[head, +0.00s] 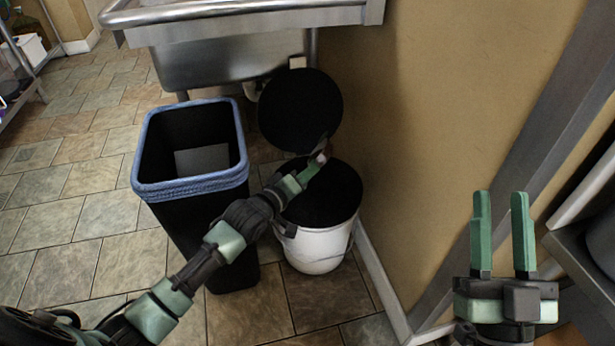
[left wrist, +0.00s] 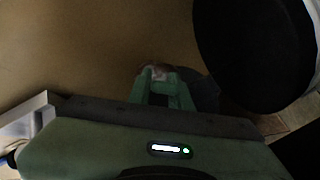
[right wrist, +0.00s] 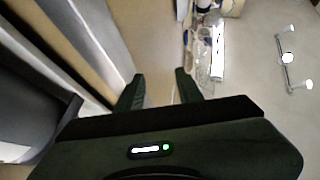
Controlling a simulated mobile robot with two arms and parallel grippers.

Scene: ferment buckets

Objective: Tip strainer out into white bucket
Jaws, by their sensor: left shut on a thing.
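The white bucket (head: 318,247) stands on the floor by the wall, and its round top looks black inside. A black disc (head: 300,108), perhaps its lid, stands raised behind it. My left gripper (head: 318,163) is over the bucket's back rim, near the lower edge of the disc. In the left wrist view it is shut on a small greyish-pink thing (left wrist: 157,71), likely part of the strainer. A dark grey shape beside the fingers may be the strainer's bowl; what it holds is hidden. My right gripper (head: 500,195) is open and empty, far to the right.
A black bin (head: 200,250) with a blue-edged liner stands just left of the bucket. A steel sink (head: 230,55) is behind them. The tan wall (head: 430,120) closes off the right side. Tiled floor is clear at left.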

